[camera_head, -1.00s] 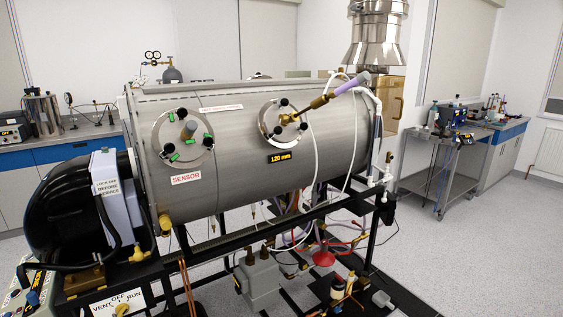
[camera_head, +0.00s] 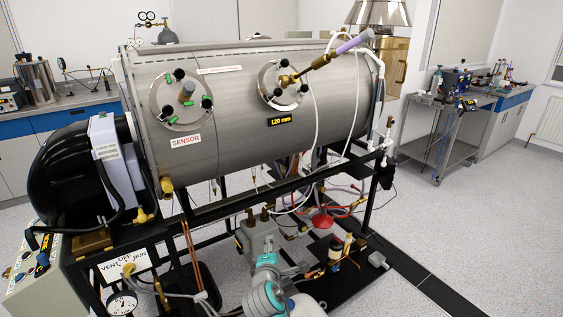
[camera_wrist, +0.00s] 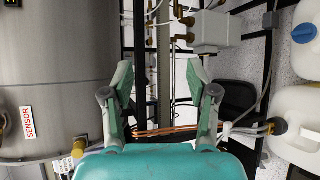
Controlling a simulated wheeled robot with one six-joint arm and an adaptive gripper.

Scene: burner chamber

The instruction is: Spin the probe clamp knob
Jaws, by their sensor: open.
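The probe with a lilac handle (camera_head: 354,43) sticks out up and right from the right round flange (camera_head: 268,98) on the steel chamber. A brass clamp fitting (camera_head: 287,79) sits where the probe enters the flange; its knob is too small to make out surely. My gripper (camera_wrist: 160,80) shows in the wrist view with its two fingers apart and nothing between them. The probe and its clamp are not in the wrist view. In the head view, my teal and grey arm is at the bottom, well below the clamp; the fingers cannot be made out there.
The steel chamber (camera_head: 235,125) rests on a black frame with hoses and a grey box (camera_head: 258,240) below. A black blower (camera_head: 72,165) is at left. White containers (camera_wrist: 297,105) stand at right in the wrist view. Open floor (camera_head: 480,225) lies to the right.

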